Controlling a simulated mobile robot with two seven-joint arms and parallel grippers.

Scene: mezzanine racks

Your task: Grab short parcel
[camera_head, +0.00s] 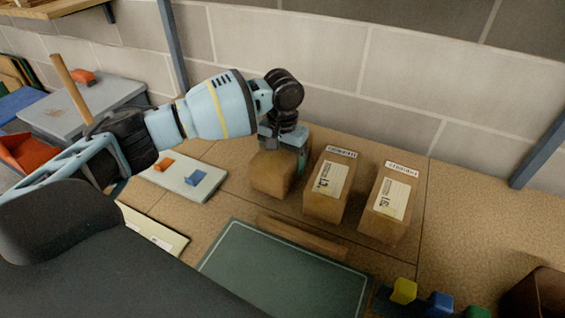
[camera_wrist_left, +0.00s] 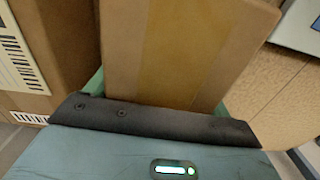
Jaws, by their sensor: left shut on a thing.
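The short parcel (camera_head: 271,174) is a small brown box at the left end of a row of parcels on the wooden surface. My left gripper (camera_head: 283,150) reaches over it from above and is shut on it. In the left wrist view, the brown parcel with a tape strip (camera_wrist_left: 185,50) fills the space between the fingers. Two taller labelled parcels, a middle one (camera_head: 314,206) and a right one (camera_head: 376,222), stand to its right. I cannot tell whether the held parcel touches the surface. My right gripper is not in view.
A white board (camera_head: 178,184) with an orange and a blue block lies left of the parcels. A dark green mat (camera_head: 285,275) lies in front, with a brown strip (camera_head: 302,236) behind it. Yellow (camera_head: 403,290) and blue blocks sit at the front right. A block wall stands behind.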

